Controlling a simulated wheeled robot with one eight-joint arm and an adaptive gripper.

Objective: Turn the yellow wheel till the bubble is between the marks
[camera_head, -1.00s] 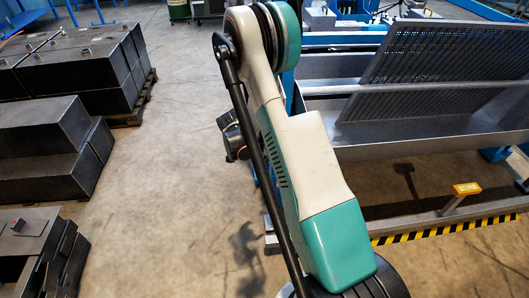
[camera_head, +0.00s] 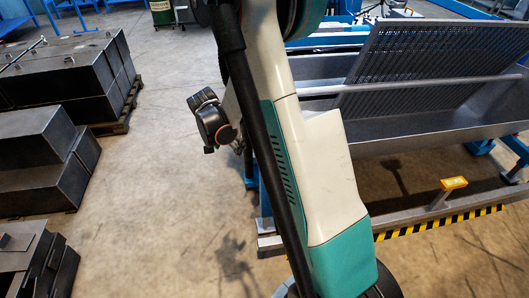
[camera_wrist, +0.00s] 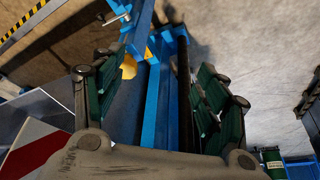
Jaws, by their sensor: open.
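My gripper (camera_wrist: 162,75) is open in the wrist view, with green-padded fingers on both sides and nothing held between them. A blue beam (camera_wrist: 158,105) runs through the gap beyond the fingers. A small yellow piece (camera_wrist: 129,66) shows beside the beam, partly behind the left finger; I cannot tell whether it is the wheel. No bubble or marks can be made out in either view. In the head view my arm fills the middle and hides much of the scene; the gripper's fingers cannot be made out there.
A grey trough with a perforated sieve panel (camera_head: 425,65) stands on blue supports at right. Dark metal boxes (camera_head: 65,75) are stacked at left. The floor between is clear.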

